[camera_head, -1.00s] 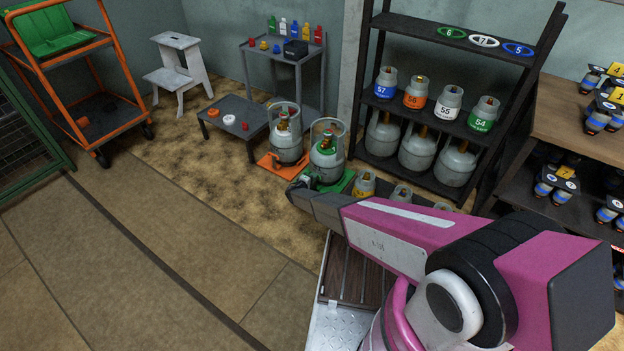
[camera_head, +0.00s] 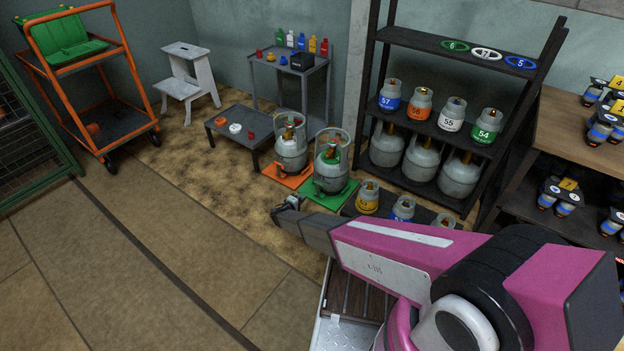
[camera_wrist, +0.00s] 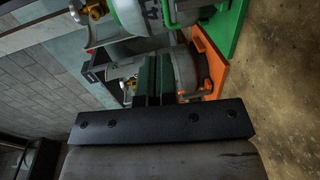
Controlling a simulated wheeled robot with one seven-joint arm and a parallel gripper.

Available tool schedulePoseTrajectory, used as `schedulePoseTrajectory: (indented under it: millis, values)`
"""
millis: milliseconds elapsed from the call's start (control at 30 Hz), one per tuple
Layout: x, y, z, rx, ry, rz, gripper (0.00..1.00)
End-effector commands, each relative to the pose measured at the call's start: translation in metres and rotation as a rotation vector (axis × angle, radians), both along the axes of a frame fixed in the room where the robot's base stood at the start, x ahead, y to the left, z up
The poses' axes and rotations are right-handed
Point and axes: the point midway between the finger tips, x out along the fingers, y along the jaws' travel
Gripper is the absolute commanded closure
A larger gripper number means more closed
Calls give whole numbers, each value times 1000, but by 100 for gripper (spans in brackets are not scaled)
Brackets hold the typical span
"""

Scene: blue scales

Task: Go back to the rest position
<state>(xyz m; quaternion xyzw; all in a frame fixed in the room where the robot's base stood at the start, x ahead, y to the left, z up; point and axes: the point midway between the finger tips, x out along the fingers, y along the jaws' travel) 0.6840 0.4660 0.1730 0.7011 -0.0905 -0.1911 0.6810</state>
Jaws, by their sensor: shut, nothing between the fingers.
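My gripper (camera_head: 287,204) is at the end of my pink and grey arm, in the middle of the head view, in front of two gas cylinders. In the wrist view its dark green fingers (camera_wrist: 153,80) are together with nothing between them. One cylinder (camera_head: 291,150) stands on an orange scale (camera_head: 286,178). The other cylinder (camera_head: 331,165) stands on a green scale (camera_head: 330,197). Both scales also show in the wrist view, the orange one (camera_wrist: 208,65) and the green one (camera_wrist: 232,25). My gripper looks apart from both cylinders.
A dark shelf rack (camera_head: 448,44) with numbered cylinders stands at the back right. A low table (camera_head: 240,117), a white step stool (camera_head: 186,75) and an orange cart (camera_head: 110,127) stand at the back left. The floor (camera_head: 130,240) at the left is clear.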

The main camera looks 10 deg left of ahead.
Motion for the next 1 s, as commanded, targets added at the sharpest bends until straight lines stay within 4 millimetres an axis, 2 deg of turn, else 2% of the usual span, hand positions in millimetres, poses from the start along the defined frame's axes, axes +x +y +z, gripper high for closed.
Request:
schedulePoseTrajectory:
  millis: [200, 267, 333, 467, 500, 667, 800, 1000]
  values:
    - [-1, -5, 4, 3, 4, -11, 100]
    - [2, -16, 13, 11, 13, -36, 100]
    - [5, -38, 30, 28, 33, -87, 100]
    - [10, -104, 74, 83, 103, -237, 100]
    - [10, -127, 88, 105, 130, -289, 100]
    - [0, -215, 144, 215, 249, -490, 100]
    - [-21, -282, 188, 329, 356, -643, 100]
    - [-64, -361, 248, 531, 507, -815, 100]
